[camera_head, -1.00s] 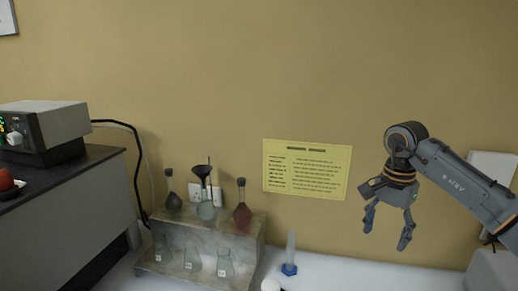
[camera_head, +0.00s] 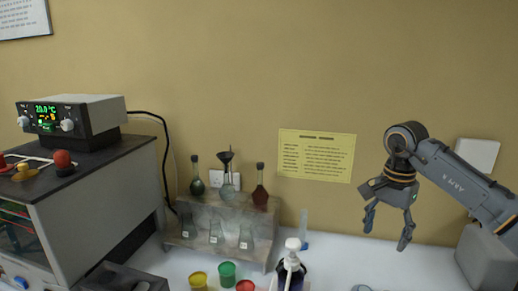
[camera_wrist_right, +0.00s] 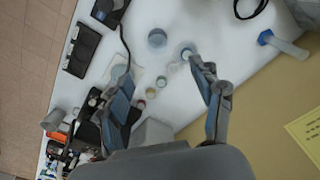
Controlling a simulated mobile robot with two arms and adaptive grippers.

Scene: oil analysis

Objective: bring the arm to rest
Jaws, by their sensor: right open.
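My right gripper (camera_head: 387,233) hangs open and empty at the right of the head view, in front of the yellow wall and above the white bench. Its arm comes in from the right edge. In the right wrist view the two fingers of the right gripper (camera_wrist_right: 165,95) are spread apart with nothing between them; the bench top and small containers lie well below. My left gripper is not in view.
A stepped rack (camera_head: 212,254) holds several flasks on the bench. Green (camera_head: 227,273) and yellow (camera_head: 198,281) jars and a pump bottle (camera_head: 291,270) stand in front. A cabinet (camera_head: 95,210) bears a device with a display (camera_head: 80,120) at left. Bare bench (camera_head: 400,262) shows below the gripper.

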